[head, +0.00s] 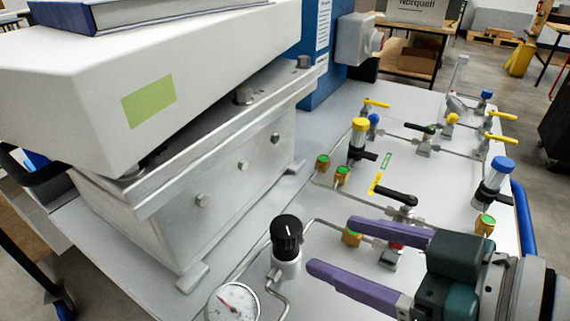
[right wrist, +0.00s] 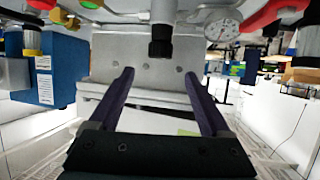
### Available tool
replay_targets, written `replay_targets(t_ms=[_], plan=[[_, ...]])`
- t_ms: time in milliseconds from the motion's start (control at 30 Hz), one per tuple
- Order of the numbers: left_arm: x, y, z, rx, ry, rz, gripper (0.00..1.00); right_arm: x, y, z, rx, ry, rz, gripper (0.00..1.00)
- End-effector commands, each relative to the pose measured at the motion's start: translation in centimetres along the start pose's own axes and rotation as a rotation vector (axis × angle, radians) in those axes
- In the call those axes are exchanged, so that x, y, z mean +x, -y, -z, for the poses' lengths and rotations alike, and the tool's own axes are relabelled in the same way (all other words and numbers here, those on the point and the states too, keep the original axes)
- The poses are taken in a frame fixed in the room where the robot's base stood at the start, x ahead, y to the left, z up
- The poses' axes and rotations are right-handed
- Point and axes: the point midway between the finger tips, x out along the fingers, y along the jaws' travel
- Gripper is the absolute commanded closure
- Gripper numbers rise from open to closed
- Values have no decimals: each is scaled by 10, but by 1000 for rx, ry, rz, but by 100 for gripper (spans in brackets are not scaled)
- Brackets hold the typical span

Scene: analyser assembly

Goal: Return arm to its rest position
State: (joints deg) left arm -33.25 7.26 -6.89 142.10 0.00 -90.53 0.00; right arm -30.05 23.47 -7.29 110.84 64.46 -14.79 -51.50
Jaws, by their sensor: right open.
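My right gripper (head: 340,258) is open and empty, with two purple fingers. In the head view it comes in from the lower right, above the front part of the white panel (head: 330,208). Its fingers point left toward a black-topped regulator knob (head: 287,236), with a visible gap. In the right wrist view, the two fingers (right wrist: 160,92) stand apart, and the black knob (right wrist: 161,40) shows beyond and between them. The fingers partly cover the valves and tubing below. My left gripper is not in view.
A large white analyser housing (head: 185,90) on a metal base fills the left. A pressure gauge (head: 233,303) stands near the front edge. Several valves, a yellow-topped regulator (head: 359,134) and a blue-topped regulator (head: 497,178) stand on the panel. A blue cabinet (head: 319,60) is behind.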

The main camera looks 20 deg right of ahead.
Motion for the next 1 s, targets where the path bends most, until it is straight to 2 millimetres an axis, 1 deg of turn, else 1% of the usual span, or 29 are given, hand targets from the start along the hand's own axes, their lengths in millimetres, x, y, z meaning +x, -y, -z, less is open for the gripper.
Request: replay_targets(t_ms=[333,400,467,567,600,633,700,733,767,867,967,1000], plan=[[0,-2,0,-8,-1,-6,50,0,0,0,0,0,-1,19],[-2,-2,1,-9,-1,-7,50,-1,3,3,0,3,8,19],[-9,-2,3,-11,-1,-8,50,-3,11,9,0,18,36,19],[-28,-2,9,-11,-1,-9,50,-12,39,26,-6,90,123,19],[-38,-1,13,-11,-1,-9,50,-19,52,33,-8,143,158,19],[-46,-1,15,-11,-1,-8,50,-26,60,37,-9,192,178,19],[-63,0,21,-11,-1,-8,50,-43,71,44,-5,324,189,19],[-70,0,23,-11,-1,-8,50,-51,72,45,0,383,178,19],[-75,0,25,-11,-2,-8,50,-59,71,46,9,442,159,19],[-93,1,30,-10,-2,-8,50,-90,60,50,58,618,51,19],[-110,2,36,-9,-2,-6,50,-126,43,58,137,770,-107,19],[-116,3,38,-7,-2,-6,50,-142,36,62,179,824,-181,19]])
